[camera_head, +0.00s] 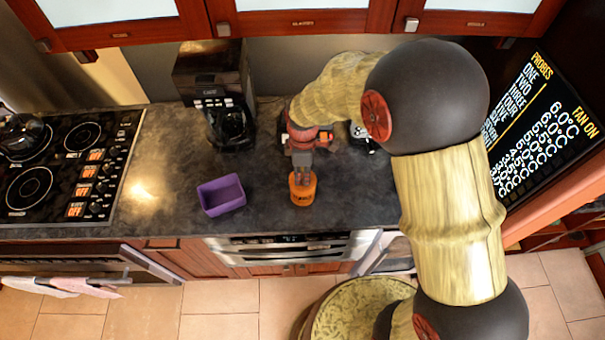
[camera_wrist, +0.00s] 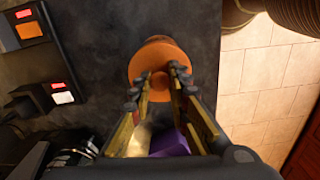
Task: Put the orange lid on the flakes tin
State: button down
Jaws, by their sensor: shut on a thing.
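My gripper (camera_head: 302,160) points down over the counter, with its fingers shut on the knob of the orange lid (camera_wrist: 150,58), as the wrist view shows. In the head view, the orange flakes tin (camera_head: 303,196) stands upright on the counter near its front edge, directly below my gripper. The lid is at the tin's top, but I cannot tell whether it is seated or slightly above. In the wrist view the round lid hides most of what is under it; a brownish edge shows just beyond it.
A purple open box (camera_head: 221,195) sits on the counter (camera_head: 262,200) to the left of the tin. A black coffee maker (camera_head: 217,100) stands at the back left. The stove (camera_head: 65,165) is at the far left. Counter between box and tin is clear.

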jog(key=c, duration=1.6)
grip_release()
jog(key=shift+c, duration=0.2)
jog(key=shift+o, duration=0.3)
jog(key=o, duration=0.4)
jog(key=shift+o, duration=0.2)
jog(key=shift+r, duration=0.1)
jog(key=shift+r+p, duration=2.25)
jog(key=shift+r, duration=1.2)
